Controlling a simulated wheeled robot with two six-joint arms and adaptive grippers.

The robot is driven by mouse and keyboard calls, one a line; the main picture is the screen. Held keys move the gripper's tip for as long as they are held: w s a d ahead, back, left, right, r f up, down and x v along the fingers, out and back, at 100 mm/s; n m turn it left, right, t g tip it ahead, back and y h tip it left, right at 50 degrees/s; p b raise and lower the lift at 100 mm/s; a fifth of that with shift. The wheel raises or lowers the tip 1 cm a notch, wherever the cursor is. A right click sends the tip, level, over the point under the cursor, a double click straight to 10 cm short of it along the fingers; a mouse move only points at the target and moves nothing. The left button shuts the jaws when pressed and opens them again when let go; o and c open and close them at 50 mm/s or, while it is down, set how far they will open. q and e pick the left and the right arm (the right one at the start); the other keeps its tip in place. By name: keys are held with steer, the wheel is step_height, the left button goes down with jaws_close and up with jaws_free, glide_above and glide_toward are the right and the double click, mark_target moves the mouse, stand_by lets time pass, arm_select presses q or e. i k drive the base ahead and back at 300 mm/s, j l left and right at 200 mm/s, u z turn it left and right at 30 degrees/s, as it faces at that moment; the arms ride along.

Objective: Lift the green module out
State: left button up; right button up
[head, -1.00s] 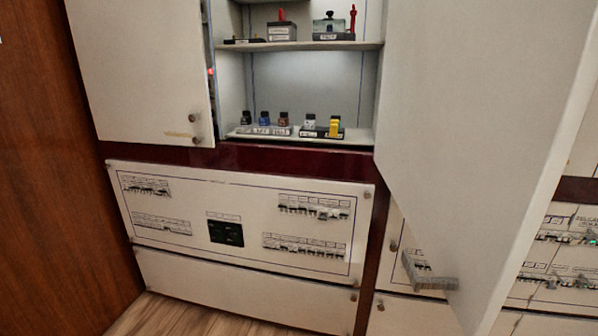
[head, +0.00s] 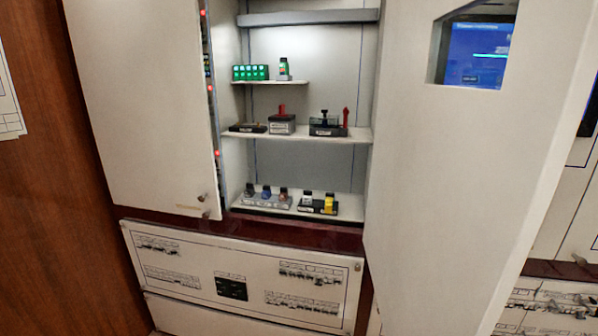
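In the head view, a small module with green on it (head: 284,69) stands upright on the upper narrow shelf (head: 272,83) inside the open cabinet. Beside it on the left, on the same shelf, is a dark block with several glowing green squares (head: 250,73). I cannot tell from this view whether the module sits in a holder. Neither of my grippers shows in the head view.
The cabinet's left door (head: 140,110) and right door (head: 450,170) stand open. A middle shelf (head: 300,133) holds dark devices with red parts. The bottom shelf (head: 290,210) holds several small modules. A breaker panel (head: 200,262) is below.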

mark_target(283, 65)
steer(key=k+l, duration=0.1)
steer(key=l, duration=0.7)
steer(key=k+l, duration=0.15)
steer(key=l, duration=0.25)
steer(key=i+j+z, duration=0.2)
steer(key=j+z, duration=0.25)
steer(key=j, duration=1.1)
steer(key=j+z, duration=0.5)
steer(key=j, duration=1)
